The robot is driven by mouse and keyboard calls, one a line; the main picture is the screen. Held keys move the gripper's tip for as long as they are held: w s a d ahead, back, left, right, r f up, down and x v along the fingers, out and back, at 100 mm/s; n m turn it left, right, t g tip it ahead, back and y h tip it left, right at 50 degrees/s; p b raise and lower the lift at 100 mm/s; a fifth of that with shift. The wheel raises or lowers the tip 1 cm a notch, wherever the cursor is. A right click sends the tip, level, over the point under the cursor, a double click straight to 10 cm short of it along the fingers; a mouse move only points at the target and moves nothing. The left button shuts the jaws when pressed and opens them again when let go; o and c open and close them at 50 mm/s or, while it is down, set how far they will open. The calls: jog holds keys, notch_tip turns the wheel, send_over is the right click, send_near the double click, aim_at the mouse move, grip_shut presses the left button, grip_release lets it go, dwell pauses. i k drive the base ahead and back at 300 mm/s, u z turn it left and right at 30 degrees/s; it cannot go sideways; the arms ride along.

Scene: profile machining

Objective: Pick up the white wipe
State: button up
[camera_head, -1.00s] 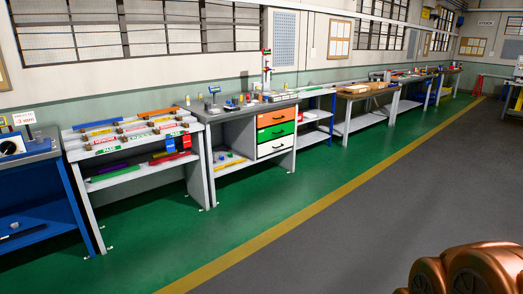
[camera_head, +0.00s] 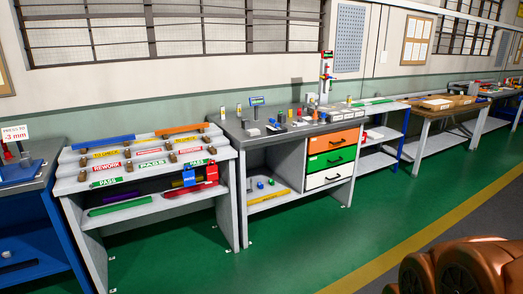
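I cannot make out a white wipe in this view; if it lies on one of the benches, it is too small to tell. The grey-topped bench (camera_head: 238,131) with orange, green and white drawers stands at the middle, with several small items on its top. My gripper is not in view. A copper-coloured rounded part of my own body shows at the bottom right corner.
A sorting rack (camera_head: 75,187) with labelled rails and coloured profiles stands left of the drawer bench. A blue bench (camera_head: 50,233) is at the far left. A wooden-topped bench (camera_head: 425,113) stands further right. The green floor (camera_head: 300,245) before the benches is clear.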

aim_at(253, 132)
jog(key=u, duration=0.3)
jog(key=i, duration=1.9)
jog(key=u, duration=0.55)
jog(key=i, duration=2)
jog(key=u, duration=0.2)
